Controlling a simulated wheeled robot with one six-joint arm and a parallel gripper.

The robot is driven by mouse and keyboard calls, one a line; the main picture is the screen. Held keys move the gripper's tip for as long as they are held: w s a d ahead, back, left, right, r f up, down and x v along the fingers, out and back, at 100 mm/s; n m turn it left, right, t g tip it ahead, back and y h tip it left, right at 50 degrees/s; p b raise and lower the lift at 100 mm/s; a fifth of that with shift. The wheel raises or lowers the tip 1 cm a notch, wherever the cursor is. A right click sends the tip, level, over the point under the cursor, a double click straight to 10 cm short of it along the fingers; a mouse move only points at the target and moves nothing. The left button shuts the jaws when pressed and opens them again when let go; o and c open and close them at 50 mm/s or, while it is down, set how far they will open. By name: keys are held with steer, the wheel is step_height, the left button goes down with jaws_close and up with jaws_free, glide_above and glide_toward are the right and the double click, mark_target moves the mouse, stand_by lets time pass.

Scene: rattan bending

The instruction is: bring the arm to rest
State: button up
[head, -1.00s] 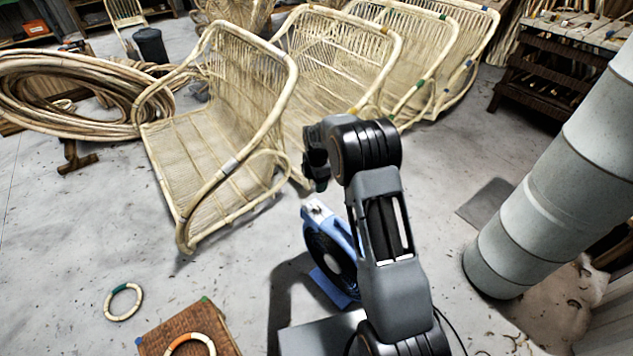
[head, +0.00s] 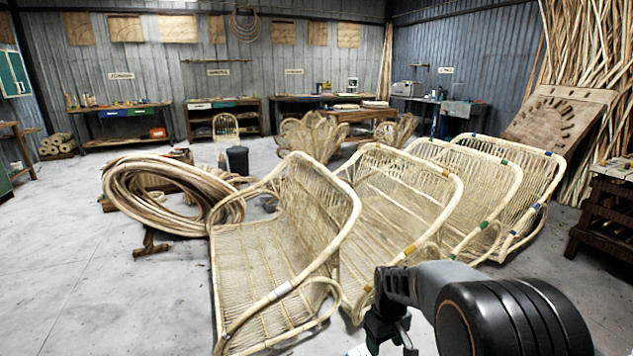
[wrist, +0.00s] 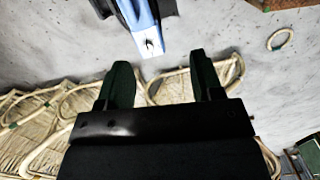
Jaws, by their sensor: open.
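My gripper (head: 391,336) is at the bottom of the head view, pointing down in front of the rattan seat frames. In the wrist view my gripper (wrist: 163,82) shows two dark fingers spread apart with nothing between them. Beyond the fingertips is a blue device (wrist: 146,28) with a pale top on the floor, apart from the fingers. My forearm fills the lower right of the head view and hides the floor behind it.
Rattan seat frames (head: 285,235) lean in a row just beyond my gripper. A rattan coil (head: 165,190) lies to the left. A ring (wrist: 281,40) lies on the floor. A dark rack (head: 604,215) stands at right. Floor at lower left is clear.

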steer(key=s+r+m+t+p, duration=0.1)
steer(key=s+r+p, duration=0.3)
steer(key=r, duration=0.5)
steer(key=s+r+m+t+p, duration=0.2)
steer(key=s+r+p, duration=0.3)
steer(key=r, duration=0.5)
steer(key=s+r+m+t+p, duration=0.1)
steer(key=s+r+p, duration=0.4)
steer(key=r, duration=0.5)
steer(key=shift+m+p, duration=0.3)
steer(key=shift+p, duration=0.3)
